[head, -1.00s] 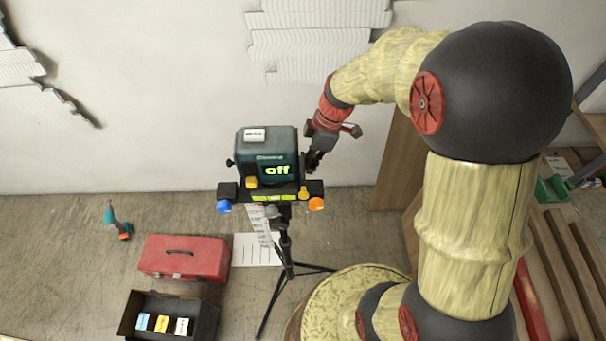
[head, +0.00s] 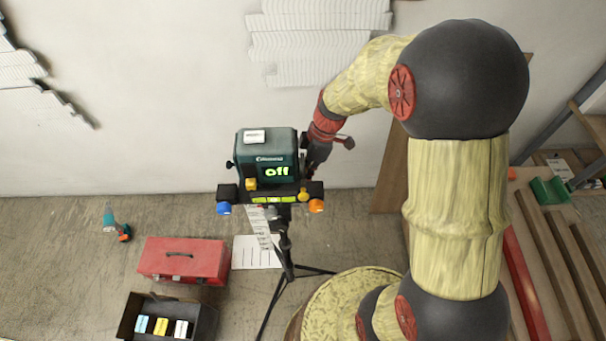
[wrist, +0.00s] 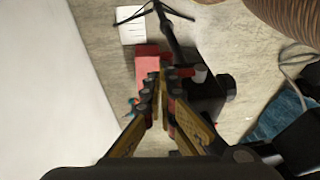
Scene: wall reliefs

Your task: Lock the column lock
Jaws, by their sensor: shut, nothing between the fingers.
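A dark green laser device (head: 266,150) with a glowing "off" sign stands on a black tripod (head: 285,245) near the wall. A black bar with a blue knob (head: 223,208) and an orange knob (head: 317,205) lies beneath it. In the wrist view, a red lever (wrist: 182,72) and a grey knob (wrist: 200,75) show beside the fingertips. I cannot tell for sure which part is the column lock. My gripper (head: 311,172) is at the device's right side, its tips partly hidden. In the wrist view my gripper (wrist: 162,80) is shut and empty, close to the red lever; contact is unclear.
A red toolbox (head: 150,262), an open black box (head: 205,318) with small packs and a teal drill (head: 122,230) are on the floor at left. Wooden boards (head: 394,165) lean on the wall at right.

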